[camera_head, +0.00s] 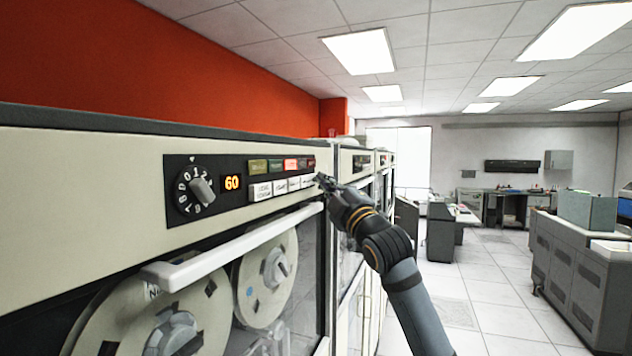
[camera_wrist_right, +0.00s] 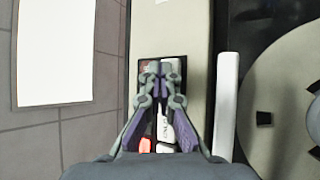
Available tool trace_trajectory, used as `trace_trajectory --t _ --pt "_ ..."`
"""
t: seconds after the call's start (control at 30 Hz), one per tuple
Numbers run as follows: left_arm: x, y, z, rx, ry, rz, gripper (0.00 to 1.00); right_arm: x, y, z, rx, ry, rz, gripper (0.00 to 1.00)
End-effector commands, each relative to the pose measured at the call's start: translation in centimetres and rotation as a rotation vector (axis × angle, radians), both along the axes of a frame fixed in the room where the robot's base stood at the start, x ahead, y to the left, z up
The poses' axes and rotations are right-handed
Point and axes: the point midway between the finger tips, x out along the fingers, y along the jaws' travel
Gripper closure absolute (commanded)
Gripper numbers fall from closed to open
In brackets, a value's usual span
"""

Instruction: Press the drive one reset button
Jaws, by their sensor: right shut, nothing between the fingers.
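The tape drive's control panel (camera_head: 240,185) is a black strip with a dial (camera_head: 202,190), an orange "60" display (camera_head: 232,182), a row of coloured indicators and a lower row of white buttons (camera_head: 279,187). My right gripper (camera_head: 320,179) is shut and empty at the right end of the button row. In the right wrist view its closed fingertips (camera_wrist_right: 160,66) lie over the panel's end and hide part of it. A white button (camera_wrist_right: 165,128) with lettering shows between the fingers. I cannot tell if the tips touch a button. My left gripper is not in view.
A white handle bar (camera_head: 230,247) juts out below the panel, above the glass with two tape reels (camera_head: 267,278). More drive cabinets (camera_head: 356,165) continue behind my right arm. A grey console (camera_head: 580,270) stands at right, with open floor between.

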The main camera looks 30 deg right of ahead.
Motion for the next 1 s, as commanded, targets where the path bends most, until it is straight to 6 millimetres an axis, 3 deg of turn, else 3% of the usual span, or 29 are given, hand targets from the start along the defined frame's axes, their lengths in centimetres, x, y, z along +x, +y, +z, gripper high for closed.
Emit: trace_trajectory --t 0.2,0.57,1.0 --pt "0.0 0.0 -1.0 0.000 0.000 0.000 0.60 -1.0 -0.8 -0.2 -0.002 -0.001 -0.001 1.00" --pt "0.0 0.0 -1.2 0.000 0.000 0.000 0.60 -1.3 -1.0 -0.1 0.000 0.000 0.000 1.00" --pt "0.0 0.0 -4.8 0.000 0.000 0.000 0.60 -4.4 -3.8 -0.4 -0.003 -0.001 -0.003 1.00"
